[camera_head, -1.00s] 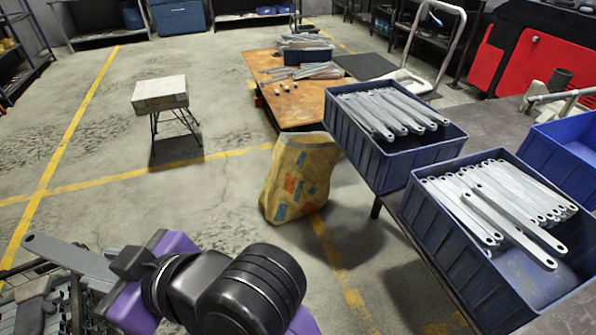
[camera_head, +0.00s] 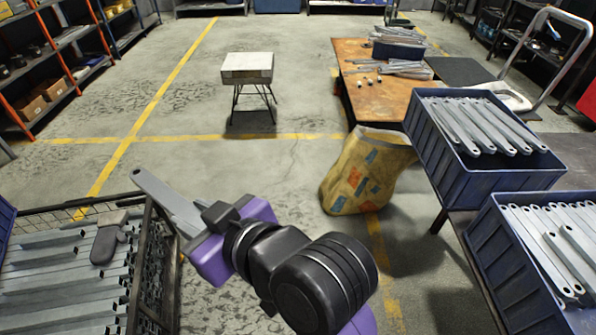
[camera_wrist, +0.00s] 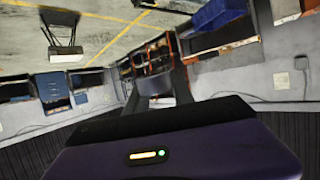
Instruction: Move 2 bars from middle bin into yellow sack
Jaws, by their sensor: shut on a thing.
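My gripper (camera_head: 208,222) is shut on a flat grey metal bar (camera_head: 160,195), which sticks out up and left from the jaws, in the air beside the wire crate. The wrist view shows my purple gripper body and a dark shape ahead of it, too dim to make out. The yellow sack (camera_head: 350,180) with orange and blue patches stands on the floor right of my gripper, apart from it. Its inside is not visible. One blue bin (camera_head: 470,186) with several bars stands on the right-hand table; a nearer blue bin (camera_head: 510,262) with bars is cut off at the right edge.
A wire crate (camera_head: 150,250) with several bars and a grey glove (camera_head: 108,238) stands at the left. A stool (camera_head: 248,68) stands farther back. A wooden table (camera_head: 365,100) with bars lies behind the sack. Floor between stool and sack is clear.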

